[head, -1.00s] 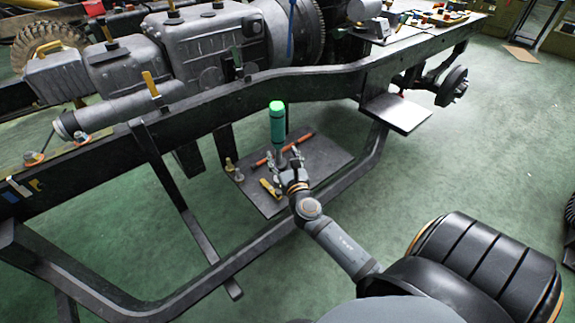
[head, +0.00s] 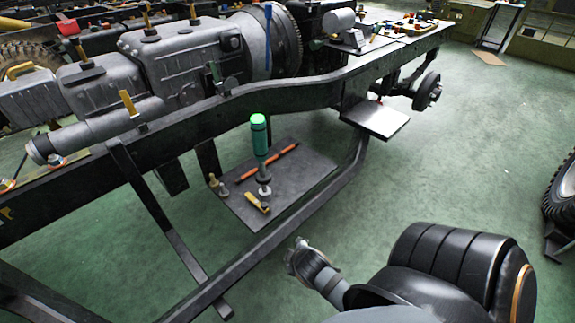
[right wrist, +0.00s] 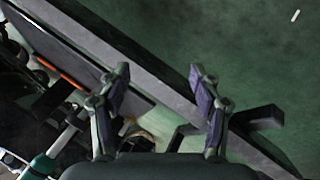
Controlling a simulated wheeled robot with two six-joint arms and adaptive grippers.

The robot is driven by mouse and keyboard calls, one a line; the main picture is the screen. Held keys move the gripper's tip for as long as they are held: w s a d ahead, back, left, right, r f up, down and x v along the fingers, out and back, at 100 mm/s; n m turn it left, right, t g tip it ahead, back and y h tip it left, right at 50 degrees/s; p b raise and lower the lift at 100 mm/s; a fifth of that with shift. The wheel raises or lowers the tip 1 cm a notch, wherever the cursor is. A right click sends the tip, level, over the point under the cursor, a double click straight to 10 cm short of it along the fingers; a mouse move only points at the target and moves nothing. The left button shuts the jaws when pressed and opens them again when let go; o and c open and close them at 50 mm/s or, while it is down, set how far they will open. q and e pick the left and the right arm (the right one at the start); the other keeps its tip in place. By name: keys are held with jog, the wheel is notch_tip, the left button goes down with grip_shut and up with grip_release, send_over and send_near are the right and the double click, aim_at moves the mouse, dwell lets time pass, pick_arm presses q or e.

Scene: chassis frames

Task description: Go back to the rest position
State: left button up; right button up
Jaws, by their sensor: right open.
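My right gripper (head: 298,243) is at the lower middle of the head view, in front of the frame's lower dark rail and apart from the tools. In the right wrist view its two fingers (right wrist: 160,80) are spread, with nothing held between them. A green cylinder with a glowing top (head: 259,140) stands upright on the low dark plate (head: 310,170). A green part shows at the lower left of the right wrist view (right wrist: 40,168). My left gripper is not in view.
The plate also holds an orange rod (head: 280,157), a yellow-handled tool (head: 257,203) and small pegs (head: 217,186). The chassis rail (head: 250,100) runs above it, and a dark lower rail (head: 290,240) passes close to my gripper. Green floor is open at right (head: 470,160).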

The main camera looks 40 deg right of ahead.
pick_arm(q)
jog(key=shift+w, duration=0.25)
pick_arm(e)
jog(key=s+a+f+m+g+y, duration=0.2)
jog(key=s+a+m+y, duration=0.2)
jog(key=a, duration=0.3)
jog(key=shift+s+a+m+g, duration=0.3)
jog(key=shift+s+m+g, duration=0.1)
jog(key=shift+s+m, duration=0.4)
pick_arm(q)
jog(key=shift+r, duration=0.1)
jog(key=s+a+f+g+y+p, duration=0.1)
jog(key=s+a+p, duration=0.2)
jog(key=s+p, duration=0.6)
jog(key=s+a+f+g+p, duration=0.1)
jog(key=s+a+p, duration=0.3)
jog(key=p, duration=1.8)
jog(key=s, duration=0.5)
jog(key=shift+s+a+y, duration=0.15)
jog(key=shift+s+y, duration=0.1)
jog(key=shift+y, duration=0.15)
pick_arm(e)
jog(key=s+d+f+g+h, duration=0.1)
jog(key=s+d, duration=0.2)
jog(key=s, duration=0.6)
jog(key=s+d+f+g, duration=0.1)
jog(key=s+d, duration=0.3)
jog(key=s, duration=0.5)
jog(key=shift+d+h, duration=0.2)
jog(key=shift+h, duration=0.2)
